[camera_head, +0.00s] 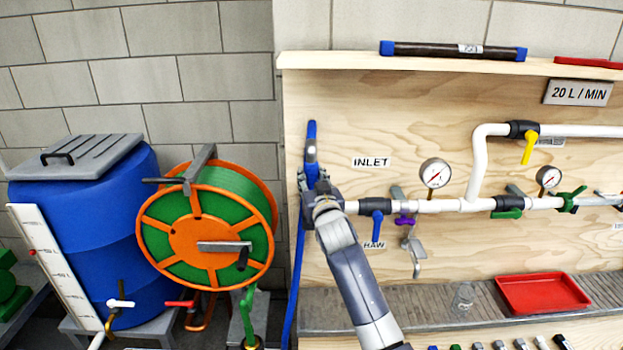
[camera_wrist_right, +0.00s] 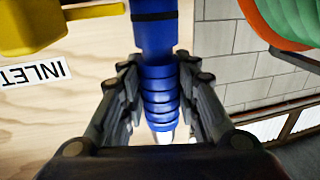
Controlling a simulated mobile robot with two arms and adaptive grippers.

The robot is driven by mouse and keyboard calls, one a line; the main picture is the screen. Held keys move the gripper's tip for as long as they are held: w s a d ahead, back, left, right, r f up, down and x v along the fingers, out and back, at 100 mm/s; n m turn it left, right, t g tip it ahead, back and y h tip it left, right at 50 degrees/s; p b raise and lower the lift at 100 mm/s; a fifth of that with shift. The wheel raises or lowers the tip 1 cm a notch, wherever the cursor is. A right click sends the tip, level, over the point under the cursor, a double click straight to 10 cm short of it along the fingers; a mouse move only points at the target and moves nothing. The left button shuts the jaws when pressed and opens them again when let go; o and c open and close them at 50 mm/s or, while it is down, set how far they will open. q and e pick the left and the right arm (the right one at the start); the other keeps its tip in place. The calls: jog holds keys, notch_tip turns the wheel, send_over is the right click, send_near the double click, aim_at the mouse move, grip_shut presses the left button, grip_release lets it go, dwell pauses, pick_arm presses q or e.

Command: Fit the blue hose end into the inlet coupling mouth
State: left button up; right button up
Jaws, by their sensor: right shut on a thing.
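My right gripper (camera_head: 314,182) is shut on the ribbed blue hose end (camera_wrist_right: 160,95), in front of the board's left part. In the right wrist view, the fingers (camera_wrist_right: 160,88) lie on both sides of its ribs. In the head view, a blue piece (camera_head: 311,135) stands up above the gripper, and the blue hose (camera_head: 297,270) hangs below along the board's left edge. The white inlet pipe (camera_head: 357,207) ends just right of the gripper, under the INLET label (camera_head: 371,162). My gripper hides the coupling mouth, so I cannot tell whether the hose end touches it. My left gripper is out of view.
A hose reel (camera_head: 262,195) and blue barrel (camera_head: 90,235) stand left. A red tray (camera_head: 543,293) lies below. A yellow part (camera_wrist_right: 35,25) shows close in the wrist view.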

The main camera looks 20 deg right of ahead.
aim_at(311, 161)
jog(key=shift+f+b, duration=1.15)
jog(key=shift+f, duration=0.55)
jog(key=o, duration=1.2)
jog(key=shift+o, duration=0.2)
jog(key=shift+r, duration=0.1)
notch_tip(311, 161, up, 10)
jog(key=shift+f, duration=0.1)
